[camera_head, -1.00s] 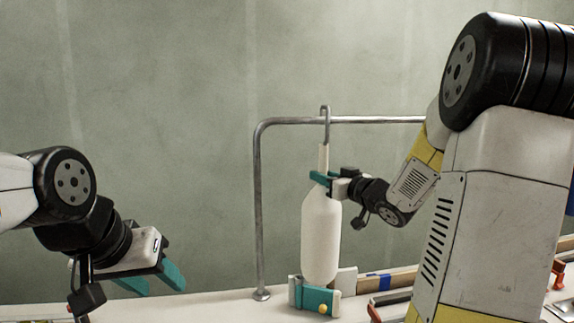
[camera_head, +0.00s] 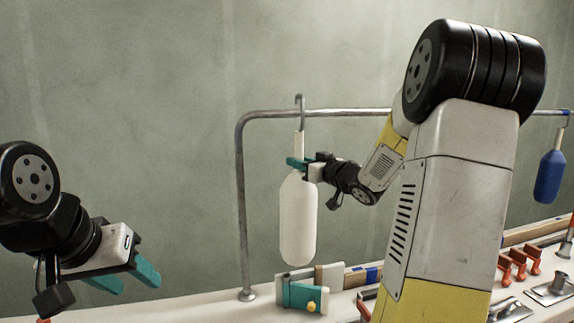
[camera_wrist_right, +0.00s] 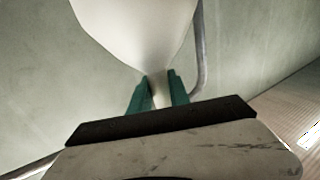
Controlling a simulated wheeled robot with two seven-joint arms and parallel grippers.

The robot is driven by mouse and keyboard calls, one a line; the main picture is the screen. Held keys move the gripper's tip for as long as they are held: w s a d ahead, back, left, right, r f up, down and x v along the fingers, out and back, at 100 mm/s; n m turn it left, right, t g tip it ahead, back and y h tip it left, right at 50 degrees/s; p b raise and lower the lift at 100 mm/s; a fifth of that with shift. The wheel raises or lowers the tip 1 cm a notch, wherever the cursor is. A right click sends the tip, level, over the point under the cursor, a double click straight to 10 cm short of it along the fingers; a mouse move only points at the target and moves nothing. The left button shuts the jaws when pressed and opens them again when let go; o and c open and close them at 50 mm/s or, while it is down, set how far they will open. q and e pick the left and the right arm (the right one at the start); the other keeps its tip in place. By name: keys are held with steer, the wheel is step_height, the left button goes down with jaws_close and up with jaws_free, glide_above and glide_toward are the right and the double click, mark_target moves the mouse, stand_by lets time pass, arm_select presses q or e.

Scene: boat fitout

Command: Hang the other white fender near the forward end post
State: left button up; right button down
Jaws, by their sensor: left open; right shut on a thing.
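The white fender (camera_head: 297,220) hangs upright in the head view, its body below my right gripper (camera_head: 297,163). That gripper is shut on the fender's narrow neck. A grey hook (camera_head: 299,103) tops the fender and overlaps the metal rail (camera_head: 345,112) in the picture; I cannot tell whether it rests on the rail. The forward end post (camera_head: 241,205) stands a little left of the fender, apart from it. The right wrist view shows the fender (camera_wrist_right: 135,30) with its neck between the fingers (camera_wrist_right: 160,92). My left gripper (camera_head: 139,283) is open and empty at lower left.
A blue fender (camera_head: 549,177) hangs from the rail at far right. A teal clamp-like item with a yellow knob (camera_head: 304,297) sits on the white deck below the white fender. Several orange fittings (camera_head: 517,262) and metal fittings (camera_head: 551,290) lie at right.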

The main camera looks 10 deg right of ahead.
steer(key=w+f, duration=0.3)
steer(key=w, duration=0.8)
steer(key=shift+w+a, duration=0.2)
stand_by(0.9)
steer(key=c, duration=1.1)
jaws_free()
steer(key=shift+c, duration=0.2)
steer(key=shift+f, duration=0.1)
steer(key=shift+f, duration=0.1)
